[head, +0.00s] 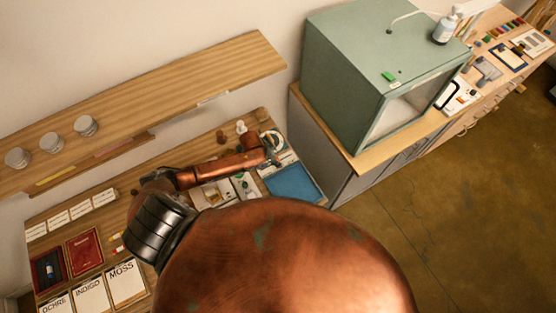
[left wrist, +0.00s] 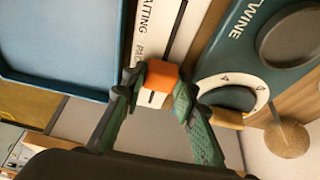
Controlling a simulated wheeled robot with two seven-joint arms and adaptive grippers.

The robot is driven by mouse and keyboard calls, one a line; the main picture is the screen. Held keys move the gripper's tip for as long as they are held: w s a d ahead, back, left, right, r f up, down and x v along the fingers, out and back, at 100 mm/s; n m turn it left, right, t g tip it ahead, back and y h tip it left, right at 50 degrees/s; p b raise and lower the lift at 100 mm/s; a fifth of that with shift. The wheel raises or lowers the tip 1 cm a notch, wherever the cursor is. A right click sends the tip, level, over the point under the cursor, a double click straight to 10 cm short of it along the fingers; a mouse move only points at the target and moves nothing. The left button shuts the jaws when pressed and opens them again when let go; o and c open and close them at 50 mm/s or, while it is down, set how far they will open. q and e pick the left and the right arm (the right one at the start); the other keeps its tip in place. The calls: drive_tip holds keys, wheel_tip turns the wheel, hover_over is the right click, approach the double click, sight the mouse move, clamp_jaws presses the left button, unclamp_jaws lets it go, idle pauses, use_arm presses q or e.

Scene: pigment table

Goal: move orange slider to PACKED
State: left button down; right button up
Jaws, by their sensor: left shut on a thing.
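The orange slider (left wrist: 162,74) shows in the left wrist view, sitting on a white board (left wrist: 174,35) with a dark slot. My left gripper (left wrist: 158,90) is shut on it, with a green finger on each side. The word WAITING is readable on the board above the slider. Another word starting with "PA" is beside the slider, partly hidden by the left finger. In the head view my left gripper (head: 271,155) is at the far right end of the wooden table, and the slider cannot be made out there. My right gripper is not in view.
A blue tray (head: 296,183) lies right beside the board. A dark teal twine holder (left wrist: 232,62) with round openings is close on the other side. The green cabinet (head: 340,70) stands to the right of the table. A wooden shelf (head: 180,85) runs above the table.

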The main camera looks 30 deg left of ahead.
use_arm(q)
drive_tip(key=c, duration=2)
unclamp_jaws()
drive_tip(key=shift+o, duration=1)
drive_tip(key=shift+r, duration=0.15)
drive_tip(key=v, duration=1.1)
drive_tip(key=shift+r, duration=0.35)
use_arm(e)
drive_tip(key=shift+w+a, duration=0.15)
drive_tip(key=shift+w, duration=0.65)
use_arm(q)
drive_tip(key=shift+s+a, duration=0.1)
drive_tip(key=shift+a, duration=0.1)
